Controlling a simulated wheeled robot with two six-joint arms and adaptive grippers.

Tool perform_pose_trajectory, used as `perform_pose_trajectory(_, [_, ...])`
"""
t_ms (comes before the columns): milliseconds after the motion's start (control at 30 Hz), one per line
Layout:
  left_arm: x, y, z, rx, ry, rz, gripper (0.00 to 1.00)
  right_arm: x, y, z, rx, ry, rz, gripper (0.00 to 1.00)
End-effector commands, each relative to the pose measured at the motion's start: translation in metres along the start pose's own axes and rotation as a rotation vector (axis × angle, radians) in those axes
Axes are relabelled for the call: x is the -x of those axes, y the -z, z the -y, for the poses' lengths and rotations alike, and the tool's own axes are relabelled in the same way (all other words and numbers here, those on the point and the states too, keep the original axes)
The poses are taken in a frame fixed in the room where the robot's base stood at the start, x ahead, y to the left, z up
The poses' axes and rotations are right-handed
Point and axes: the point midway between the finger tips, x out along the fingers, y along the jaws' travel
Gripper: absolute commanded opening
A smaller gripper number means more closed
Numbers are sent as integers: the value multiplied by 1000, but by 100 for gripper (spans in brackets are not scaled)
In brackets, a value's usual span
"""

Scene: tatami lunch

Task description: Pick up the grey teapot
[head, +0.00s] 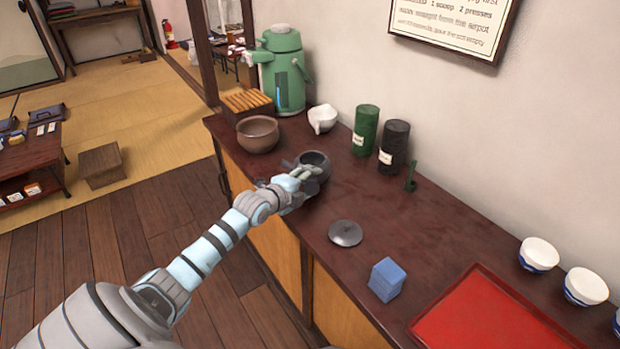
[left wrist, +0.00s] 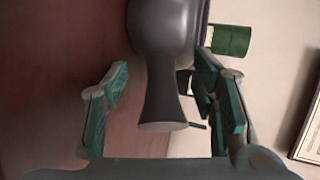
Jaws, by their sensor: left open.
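The grey teapot (head: 316,158) stands on the dark wooden counter, lidless and partly hidden behind my left gripper (head: 297,177). A grey round lid (head: 345,233) lies apart on the counter. In the left wrist view the teapot's round body (left wrist: 168,25) is at the top, and its flared side handle (left wrist: 164,95) points toward my palm. My left gripper (left wrist: 168,98) is open, with one finger on each side of the handle. Clear gaps show on both sides, wider on the left. My right gripper is in neither view.
A brown bowl (head: 257,134), white pourer (head: 322,118), green canister (head: 366,131) and black canister (head: 394,146) stand around the teapot. A green airpot (head: 282,72) is farther back. A blue box (head: 386,279), red tray (head: 490,318) and white cups (head: 539,254) are nearer. The wall bounds the right side.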

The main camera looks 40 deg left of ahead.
Motion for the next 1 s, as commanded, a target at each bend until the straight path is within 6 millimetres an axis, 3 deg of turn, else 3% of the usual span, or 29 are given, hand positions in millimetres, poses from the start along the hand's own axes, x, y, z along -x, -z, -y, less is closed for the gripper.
perform_pose_trajectory(67, [1, 0, 1, -1, 0, 0, 53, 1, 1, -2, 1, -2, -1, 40])
perform_pose_trajectory(400, [1, 0, 1, -1, 0, 1, 0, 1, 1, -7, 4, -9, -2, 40])
perform_pose_trajectory(767, [2, 0, 2, -2, 1, 1, 0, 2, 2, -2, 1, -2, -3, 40])
perform_pose_trajectory(867, [4, 0, 10, -3, 2, 1, 0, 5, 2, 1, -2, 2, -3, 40])
perform_pose_trajectory(1000, [13, 0, 34, -5, 4, 1, 0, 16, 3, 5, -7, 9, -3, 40])
